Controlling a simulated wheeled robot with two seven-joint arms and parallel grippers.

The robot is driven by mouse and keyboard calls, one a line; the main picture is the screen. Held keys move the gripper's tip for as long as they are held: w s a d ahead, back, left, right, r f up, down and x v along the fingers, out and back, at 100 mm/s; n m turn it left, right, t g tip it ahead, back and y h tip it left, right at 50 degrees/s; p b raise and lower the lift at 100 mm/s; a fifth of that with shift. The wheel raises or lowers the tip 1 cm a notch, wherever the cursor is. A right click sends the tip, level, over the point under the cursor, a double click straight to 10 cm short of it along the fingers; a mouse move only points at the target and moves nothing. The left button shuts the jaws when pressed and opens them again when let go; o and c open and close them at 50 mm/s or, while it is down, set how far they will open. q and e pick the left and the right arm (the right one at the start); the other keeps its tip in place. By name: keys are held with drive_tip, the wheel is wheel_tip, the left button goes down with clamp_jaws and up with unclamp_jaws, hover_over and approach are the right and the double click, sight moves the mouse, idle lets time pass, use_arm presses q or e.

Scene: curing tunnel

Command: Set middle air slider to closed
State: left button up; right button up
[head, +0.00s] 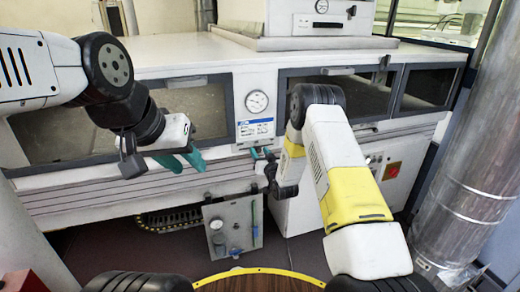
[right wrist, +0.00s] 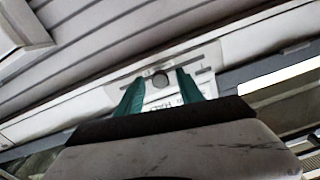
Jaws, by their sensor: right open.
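The air slider is a round dark knob (right wrist: 160,79) on a thin dark slot in a pale plate (right wrist: 205,60) in the right wrist view. The knob sits near the middle of the visible slot. My right gripper (right wrist: 159,75) is open, its green fingers on either side of the knob; I cannot tell whether they touch it. Lettering below the knob is partly hidden by the gripper. In the head view my right gripper (head: 262,154) is at the tunnel's front rail, hiding the slider. My left gripper (head: 182,161) hangs empty in front of the left window; its finger gap is unclear.
A round gauge (head: 257,102) and a blue-headed label (head: 255,128) are on the front panel above the right gripper. A small panel with fittings (head: 233,226) hangs below. A large metal duct (head: 465,180) stands at the right. A red button (head: 391,170) is on the lower cabinet.

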clamp_jaws()
idle(1.3)
